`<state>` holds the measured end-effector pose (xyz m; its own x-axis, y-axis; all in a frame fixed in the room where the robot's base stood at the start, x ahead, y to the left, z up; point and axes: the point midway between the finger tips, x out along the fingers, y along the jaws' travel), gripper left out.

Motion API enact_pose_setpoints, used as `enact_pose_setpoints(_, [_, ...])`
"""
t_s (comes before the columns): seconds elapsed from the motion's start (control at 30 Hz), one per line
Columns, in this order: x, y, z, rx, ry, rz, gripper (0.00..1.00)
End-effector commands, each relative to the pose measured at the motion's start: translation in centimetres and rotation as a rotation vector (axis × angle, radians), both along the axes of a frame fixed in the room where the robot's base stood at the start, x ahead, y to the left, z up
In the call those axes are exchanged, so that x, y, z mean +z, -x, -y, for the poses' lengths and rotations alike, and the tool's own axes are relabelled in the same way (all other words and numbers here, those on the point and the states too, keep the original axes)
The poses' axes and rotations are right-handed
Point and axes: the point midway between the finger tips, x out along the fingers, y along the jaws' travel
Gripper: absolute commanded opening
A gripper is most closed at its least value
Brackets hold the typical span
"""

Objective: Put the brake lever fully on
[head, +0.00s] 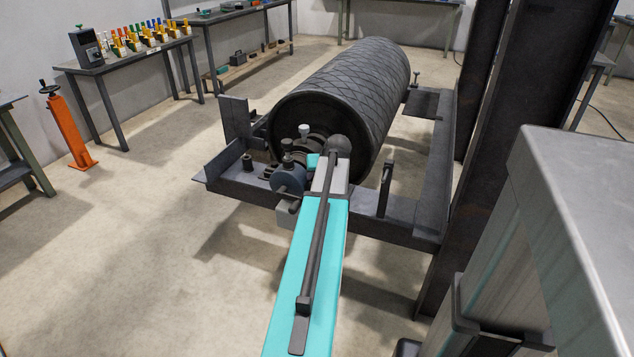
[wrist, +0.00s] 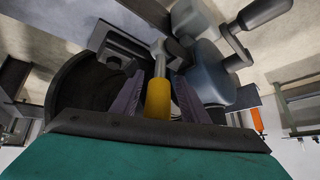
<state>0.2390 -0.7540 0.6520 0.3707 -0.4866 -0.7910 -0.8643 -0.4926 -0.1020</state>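In the wrist view a lever with a yellow grip (wrist: 158,99) and a pale grey shaft stands between the two fingers of my gripper (wrist: 160,80). It looks like the brake lever. The fingers lie close along both sides of the grip. I cannot tell whether they touch it. In the head view my teal arm reaches to the near end of the pulley drum (head: 345,95), and my gripper (head: 313,160) is mostly hidden there by my wrist. The yellow grip does not show in the head view.
A blue-grey round housing (head: 288,179) with a crank handle sits just left of my wrist; it also shows in the wrist view (wrist: 208,72). The dark steel frame (head: 400,215) surrounds the drum. A thick dark column (head: 525,120) stands at the right. Open floor lies left.

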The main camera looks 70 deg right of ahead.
Motion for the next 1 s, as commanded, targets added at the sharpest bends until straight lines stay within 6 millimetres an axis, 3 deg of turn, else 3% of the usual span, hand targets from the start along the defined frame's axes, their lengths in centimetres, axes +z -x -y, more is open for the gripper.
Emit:
enact_pose_setpoints(0.47, [1.2, 0.9, -0.7, -0.005, 0.0, 0.0, 0.41])
enact_pose_setpoints(1.0, [7.8, 3.7, -4.8, -0.004, 0.001, 0.001, 0.41])
